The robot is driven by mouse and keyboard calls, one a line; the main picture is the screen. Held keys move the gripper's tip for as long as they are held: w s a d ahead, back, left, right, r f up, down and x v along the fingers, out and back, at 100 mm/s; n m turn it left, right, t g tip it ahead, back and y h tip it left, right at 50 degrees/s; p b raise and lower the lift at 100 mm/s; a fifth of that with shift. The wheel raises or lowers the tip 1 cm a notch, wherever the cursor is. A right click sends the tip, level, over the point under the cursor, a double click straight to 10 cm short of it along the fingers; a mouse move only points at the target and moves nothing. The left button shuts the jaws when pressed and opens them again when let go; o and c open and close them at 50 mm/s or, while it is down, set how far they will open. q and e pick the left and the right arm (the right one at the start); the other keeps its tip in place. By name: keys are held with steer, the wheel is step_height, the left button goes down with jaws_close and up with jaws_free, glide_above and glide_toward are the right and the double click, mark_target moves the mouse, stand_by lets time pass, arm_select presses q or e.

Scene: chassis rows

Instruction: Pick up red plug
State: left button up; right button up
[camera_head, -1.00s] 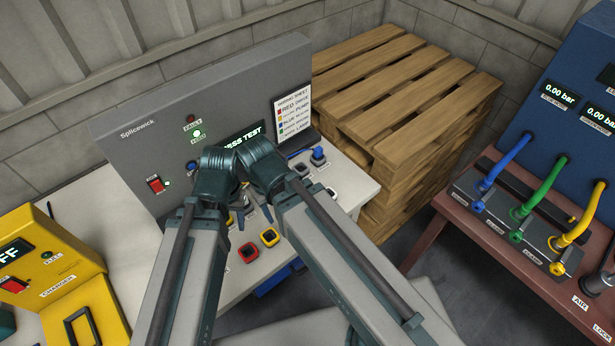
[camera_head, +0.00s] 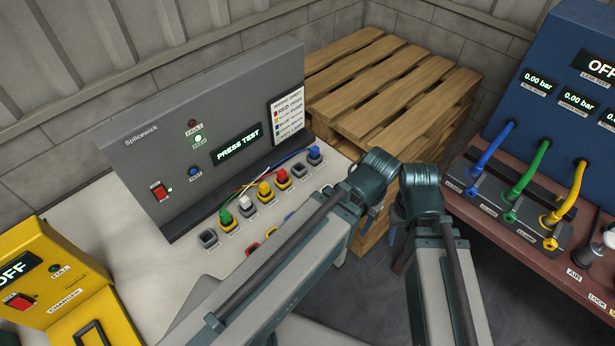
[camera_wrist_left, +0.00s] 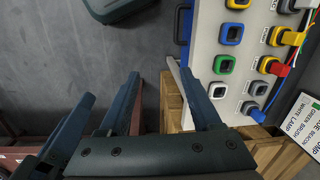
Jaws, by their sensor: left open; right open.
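The red plug (camera_head: 282,176) sits in a socket of the row in front of the grey panel, between the yellow plug (camera_head: 264,188) and an empty socket (camera_head: 298,170). It also shows in the left wrist view (camera_wrist_left: 278,68), at the right. My right gripper (camera_head: 399,238) is open, beyond the bench's right edge and apart from the plug. My left gripper is mostly hidden behind its own arm in the head view. In the left wrist view my left gripper (camera_wrist_left: 163,95) is open and empty, pointing past the bench edge, left of the plug row.
The row also holds green (camera_head: 225,217), white (camera_head: 245,202) and blue (camera_head: 314,154) plugs. Coloured sockets line the bench front, partly behind my left arm. Wooden pallets (camera_head: 390,90) stand behind right. A yellow charger (camera_head: 50,280) and a blue leak tester (camera_head: 560,70) flank the bench.

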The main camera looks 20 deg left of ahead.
arm_select(q)
steer(key=w+a+f+n+h, duration=0.1)
steer(key=w+a+n, duration=0.4)
steer(key=n, duration=0.3)
steer(key=n+t+h+b, duration=0.2)
steer(key=n+t+b, duration=0.15)
steer(key=n, duration=2.35)
glide_toward(281, 172)
steer(key=shift+t, duration=0.35)
steer(key=f+b, duration=0.3)
steer(key=b, duration=0.1)
steer(key=f+b, duration=0.2)
steer(key=b, duration=0.1)
steer(key=shift+w+d+f, duration=0.2)
steer(key=shift+w+f, duration=0.05)
steer(key=shift+f, duration=0.05)
steer(key=b+x, duration=0.5)
steer(key=shift+w+d+f, duration=0.1)
steer(key=shift+w+d, duration=0.2)
steer(key=shift+w, duration=0.2)
jaws_close()
